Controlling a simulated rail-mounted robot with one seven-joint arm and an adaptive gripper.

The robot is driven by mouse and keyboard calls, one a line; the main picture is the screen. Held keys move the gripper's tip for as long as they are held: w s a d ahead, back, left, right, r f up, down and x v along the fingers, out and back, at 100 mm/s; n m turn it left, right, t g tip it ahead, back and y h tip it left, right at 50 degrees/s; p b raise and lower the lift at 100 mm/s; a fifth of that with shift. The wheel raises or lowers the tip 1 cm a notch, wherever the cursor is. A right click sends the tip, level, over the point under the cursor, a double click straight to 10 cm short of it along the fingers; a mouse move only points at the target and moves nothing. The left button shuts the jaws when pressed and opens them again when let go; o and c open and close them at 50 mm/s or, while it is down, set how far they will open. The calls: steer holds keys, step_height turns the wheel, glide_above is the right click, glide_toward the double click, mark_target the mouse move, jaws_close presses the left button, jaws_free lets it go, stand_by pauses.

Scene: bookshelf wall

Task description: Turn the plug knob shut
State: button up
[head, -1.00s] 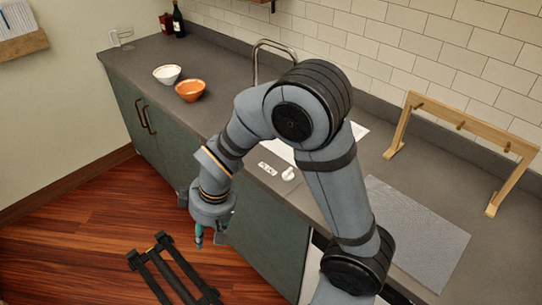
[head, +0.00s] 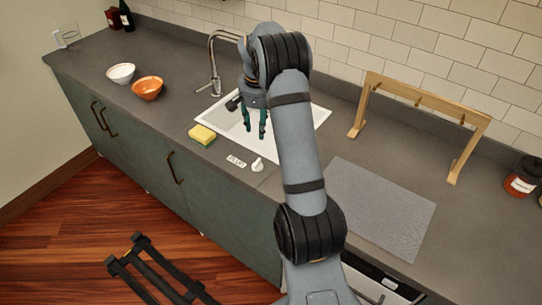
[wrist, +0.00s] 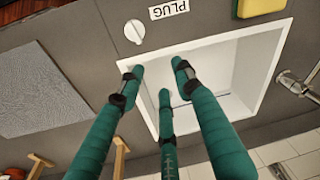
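The plug knob (head: 257,164) is a small white dial on the grey counter in front of the sink. In the wrist view the knob (wrist: 134,32) is near the top, beside the white PLUG label (wrist: 168,9). That label (head: 236,161) lies just left of the knob in the head view. I cannot tell whether the knob is open or shut. My gripper (head: 255,131) points down over the white sink (head: 312,118), behind the knob and apart from it. In the wrist view its teal fingers (wrist: 160,77) are spread, with nothing between them.
A yellow-green sponge (head: 202,135) lies left of the label. The faucet (head: 213,65) stands at the sink's back left. Two bowls are farther left. A grey mat (head: 380,210) and a wooden rack (head: 420,100) are on the right.

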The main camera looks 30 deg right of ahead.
mark_target(259, 161)
steer(key=s+a+m+g, duration=0.2)
steer(key=s+m, duration=0.1)
steer(key=s, duration=0.1)
steer(key=shift+m+y, duration=0.3)
steer(key=shift+y, duration=0.1)
step_height(259, 161, down, 10)
steer(key=shift+w+f+p, duration=0.1)
steer(key=shift+f+p, duration=0.05)
steer(key=shift+p, duration=0.75)
steer(key=shift+c, duration=0.9)
jaws_close()
